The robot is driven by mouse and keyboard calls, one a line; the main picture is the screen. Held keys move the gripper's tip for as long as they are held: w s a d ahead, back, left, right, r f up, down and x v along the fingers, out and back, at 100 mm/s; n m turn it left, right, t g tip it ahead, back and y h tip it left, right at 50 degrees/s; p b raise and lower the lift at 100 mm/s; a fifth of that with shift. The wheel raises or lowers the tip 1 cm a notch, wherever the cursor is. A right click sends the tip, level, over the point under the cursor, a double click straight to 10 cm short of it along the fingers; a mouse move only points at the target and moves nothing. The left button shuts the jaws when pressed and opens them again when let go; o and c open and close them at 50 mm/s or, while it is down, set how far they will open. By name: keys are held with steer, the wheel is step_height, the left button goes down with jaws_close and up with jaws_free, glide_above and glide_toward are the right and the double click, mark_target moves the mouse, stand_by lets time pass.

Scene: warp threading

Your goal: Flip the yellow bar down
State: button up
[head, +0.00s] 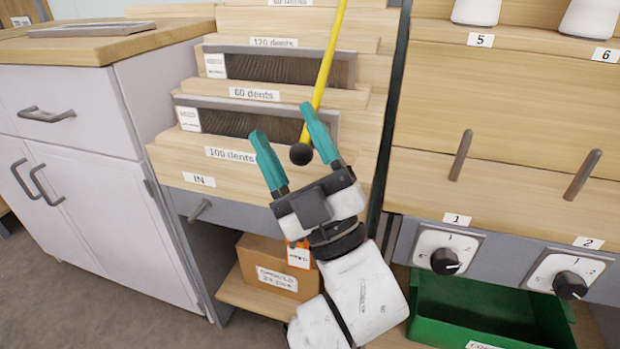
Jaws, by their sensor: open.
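The yellow bar (325,70) is a thin rod with a black ball at its lower end (301,154). It slants from the top of the head view down to the middle, in front of the stepped wooden rack. My gripper (282,122) has teal fingers and is open, pointing up the picture. The ball shows between the two fingers, nearer the right one. The right fingertip overlaps the bar in the picture; I cannot tell whether they touch. The bar's upper end is out of view.
The wooden rack (270,172) holds dark reeds in labelled slots. A white cabinet (90,170) stands at left. At right are a wooden panel with grey pegs (460,155), black knobs (445,261) and a green bin (480,310). A cardboard box (270,262) sits below the rack.

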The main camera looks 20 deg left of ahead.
steer(key=v, duration=0.8)
steer(key=shift+p, duration=0.4)
steer(key=shift+s, duration=0.15)
